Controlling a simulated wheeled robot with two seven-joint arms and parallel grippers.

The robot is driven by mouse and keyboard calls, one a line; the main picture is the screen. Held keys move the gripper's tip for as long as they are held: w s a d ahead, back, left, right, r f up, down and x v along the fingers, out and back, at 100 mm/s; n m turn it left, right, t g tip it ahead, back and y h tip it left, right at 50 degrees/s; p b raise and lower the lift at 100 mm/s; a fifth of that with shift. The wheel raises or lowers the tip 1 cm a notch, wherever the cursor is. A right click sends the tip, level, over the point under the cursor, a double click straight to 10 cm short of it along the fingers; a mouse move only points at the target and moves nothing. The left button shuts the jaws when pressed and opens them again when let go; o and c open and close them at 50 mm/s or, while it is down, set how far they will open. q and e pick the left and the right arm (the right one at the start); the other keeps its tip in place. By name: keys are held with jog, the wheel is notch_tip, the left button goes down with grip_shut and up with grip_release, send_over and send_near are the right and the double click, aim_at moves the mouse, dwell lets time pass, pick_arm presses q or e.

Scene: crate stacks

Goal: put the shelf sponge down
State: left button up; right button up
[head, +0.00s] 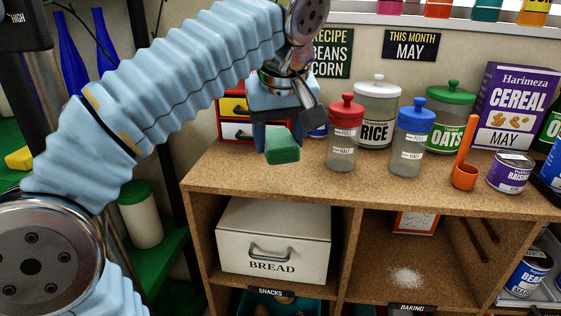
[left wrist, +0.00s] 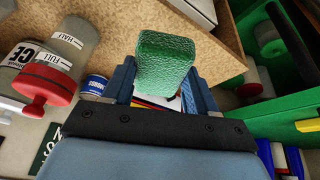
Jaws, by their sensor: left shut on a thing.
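A green sponge (head: 282,146) is held in my left gripper (head: 275,132), above the left part of the wooden shelf top (head: 230,165). In the left wrist view the sponge (left wrist: 165,60) sits between the two blue fingers of the left gripper (left wrist: 163,88), which are shut on it. Whether the sponge touches the shelf top cannot be told for sure. My right gripper is not in view.
A red-lidded jar (head: 345,135) stands just right of the sponge. A small drawer box (head: 237,130) is behind it. A rice jar (head: 377,115), a blue-lidded jar (head: 410,140), an orange scoop (head: 465,170) and a raisin tin (head: 510,172) stand farther right. The front left shelf top is clear.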

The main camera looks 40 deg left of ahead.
pick_arm(q)
jog(key=shift+w+a+f, duration=0.2)
jog(key=shift+w+f, duration=0.1)
jog(key=shift+f, duration=0.15)
jog(key=shift+w+a+f, duration=0.15)
jog(key=shift+w+f, duration=0.1)
jog(key=shift+f, duration=0.15)
jog(key=shift+b+x, duration=0.55)
jog(key=shift+x, duration=1.95)
jog(key=shift+d+f, duration=0.15)
jog(key=shift+d, duration=0.05)
jog(key=o, duration=1)
jog(key=shift+f, duration=0.1)
jog(key=shift+c, duration=0.2)
